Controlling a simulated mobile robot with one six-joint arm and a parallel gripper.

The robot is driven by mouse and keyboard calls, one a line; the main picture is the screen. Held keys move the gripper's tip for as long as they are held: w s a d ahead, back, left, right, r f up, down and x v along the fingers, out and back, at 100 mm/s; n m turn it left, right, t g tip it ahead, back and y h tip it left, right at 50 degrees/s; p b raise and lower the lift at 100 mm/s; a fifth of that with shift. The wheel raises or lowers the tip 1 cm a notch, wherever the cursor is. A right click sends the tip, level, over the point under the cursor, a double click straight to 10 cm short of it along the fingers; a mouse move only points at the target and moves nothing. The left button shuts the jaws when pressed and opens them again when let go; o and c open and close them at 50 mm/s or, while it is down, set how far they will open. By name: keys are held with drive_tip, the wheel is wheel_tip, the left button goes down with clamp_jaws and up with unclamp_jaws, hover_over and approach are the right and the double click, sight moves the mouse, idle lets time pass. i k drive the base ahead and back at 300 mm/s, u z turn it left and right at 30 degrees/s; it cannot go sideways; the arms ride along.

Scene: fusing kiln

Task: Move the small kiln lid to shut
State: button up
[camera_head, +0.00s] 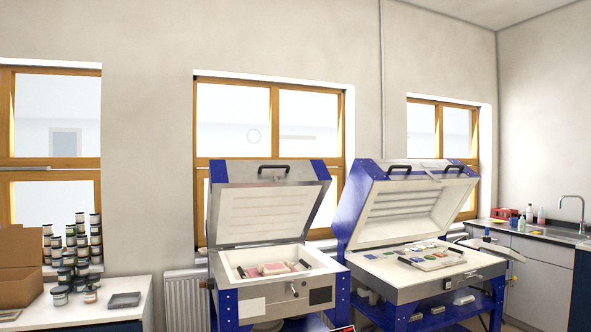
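The small kiln (230,290) stands left of centre on a blue frame. Its lid (262,212) is raised and leans back, showing the pale ribbed inside. A black handle (273,168) is at the lid's top edge. Pink and pale pieces (274,268) lie in the open chamber. My gripper is not in view.
A larger kiln (400,285) with its lid (405,210) up stands close on the right, coloured pieces on its bed. A bench with jars (68,272) and a cardboard box (18,268) is at left. A radiator (183,298) is behind. A sink counter (540,232) is at far right.

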sight(249, 203)
drive_tip(key=u, duration=0.2)
drive_tip(key=i, duration=3.35)
drive_tip(key=z, duration=0.35)
